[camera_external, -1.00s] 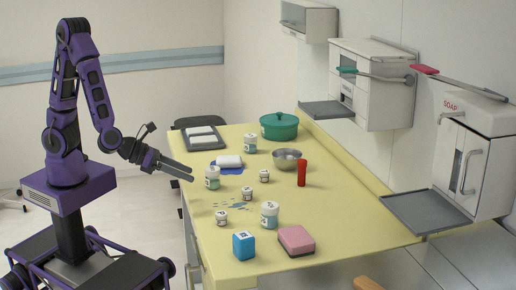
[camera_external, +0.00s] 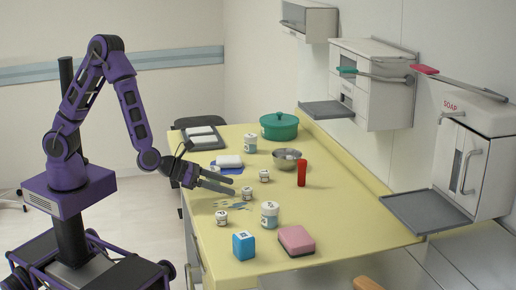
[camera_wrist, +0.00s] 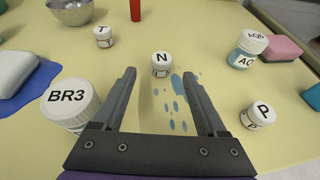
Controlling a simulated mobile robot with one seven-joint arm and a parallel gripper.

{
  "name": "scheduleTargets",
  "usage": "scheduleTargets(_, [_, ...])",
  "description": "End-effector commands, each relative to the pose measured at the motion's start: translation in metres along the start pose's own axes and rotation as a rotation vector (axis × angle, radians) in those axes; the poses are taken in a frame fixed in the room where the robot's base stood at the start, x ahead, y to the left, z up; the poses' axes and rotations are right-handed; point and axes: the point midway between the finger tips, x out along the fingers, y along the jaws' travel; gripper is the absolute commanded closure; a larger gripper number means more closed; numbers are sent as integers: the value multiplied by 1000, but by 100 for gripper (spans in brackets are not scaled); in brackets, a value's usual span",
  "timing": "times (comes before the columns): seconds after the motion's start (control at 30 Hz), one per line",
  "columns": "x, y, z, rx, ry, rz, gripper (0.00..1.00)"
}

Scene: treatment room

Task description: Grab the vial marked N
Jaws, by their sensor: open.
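The vial marked N (camera_wrist: 161,66) is a small white-capped jar standing upright on the yellow table. In the wrist view it sits just beyond my gripper (camera_wrist: 158,78), roughly centred between the fingertips. The N vial also shows in the external view (camera_external: 247,193), close to the tips of my gripper (camera_external: 233,186). My gripper is open and empty, low over the table. Vials marked T (camera_wrist: 103,37) and P (camera_wrist: 258,114) stand apart from it on either side.
A larger jar marked BR3 (camera_wrist: 70,103) stands close beside the left finger. Blue spots (camera_wrist: 178,105) mark the table between the fingers. A red cylinder (camera_external: 301,173) and steel bowl (camera_external: 287,159) stand farther back.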

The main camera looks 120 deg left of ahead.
Motion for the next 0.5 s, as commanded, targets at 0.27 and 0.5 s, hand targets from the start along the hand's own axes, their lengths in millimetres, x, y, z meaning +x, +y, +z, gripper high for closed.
scheduleTargets(0.27, [38,-1,3,-4,1,2,26])
scheduleTargets(0.5, [51,-2,4,-1,0,-1,26])
